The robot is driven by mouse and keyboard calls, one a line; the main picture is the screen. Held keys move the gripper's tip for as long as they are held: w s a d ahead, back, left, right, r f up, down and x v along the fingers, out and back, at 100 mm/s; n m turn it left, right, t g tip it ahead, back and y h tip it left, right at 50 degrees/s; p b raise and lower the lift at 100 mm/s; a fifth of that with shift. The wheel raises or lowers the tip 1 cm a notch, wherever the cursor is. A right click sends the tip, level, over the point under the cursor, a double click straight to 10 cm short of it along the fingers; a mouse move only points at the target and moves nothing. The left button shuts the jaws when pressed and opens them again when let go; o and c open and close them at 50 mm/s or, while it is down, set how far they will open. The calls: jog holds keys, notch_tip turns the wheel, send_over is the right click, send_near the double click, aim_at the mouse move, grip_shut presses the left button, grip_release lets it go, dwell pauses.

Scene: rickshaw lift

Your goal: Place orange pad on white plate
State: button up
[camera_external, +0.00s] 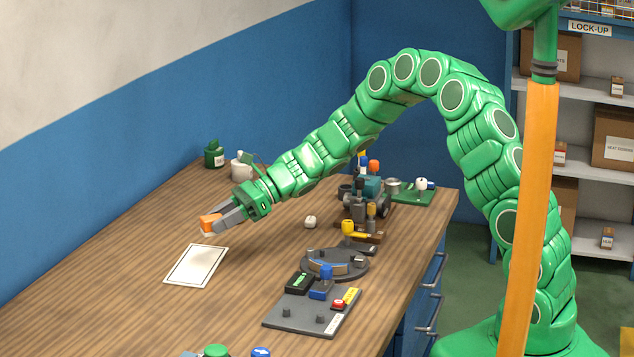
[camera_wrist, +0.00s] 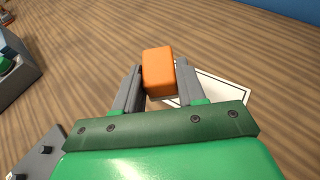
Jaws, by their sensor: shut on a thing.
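The orange pad (camera_external: 209,222) is a small block held between the grey fingers of my gripper (camera_external: 218,222). In the wrist view the orange pad (camera_wrist: 158,70) sits between the two fingertips of my gripper (camera_wrist: 160,82). The white plate (camera_external: 196,265) is a flat white rectangle with a dark border line, lying on the wooden bench. The pad appears above the bench, near the plate's far edge. In the wrist view the white plate (camera_wrist: 220,92) shows behind and to the right of the pad, partly hidden by a finger.
A grey board with switches (camera_external: 312,312), a round dark turntable (camera_external: 335,264) and a vise-like device (camera_external: 366,205) stand right of the plate. A white mug (camera_external: 241,166) and a green pot (camera_external: 214,155) stand at the back. Bench left of the plate is clear.

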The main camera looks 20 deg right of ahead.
send_over(206, 262)
jog(key=shift+s+a+f, duration=0.1)
jog(key=shift+f, duration=1.4)
jog(key=shift+s+a+f, duration=0.1)
jog(key=shift+f, duration=1.4)
jog(key=shift+w+f, duration=0.2)
jog(key=shift+f, duration=1.4)
jog(key=o, duration=1)
jog(key=shift+f, duration=0.15)
jog(key=shift+o, duration=0.2)
jog(key=shift+d+r, duration=0.25)
jog(key=shift+r, duration=0.05)
jog(key=v, duration=1.1)
jog(key=shift+d, duration=0.2)
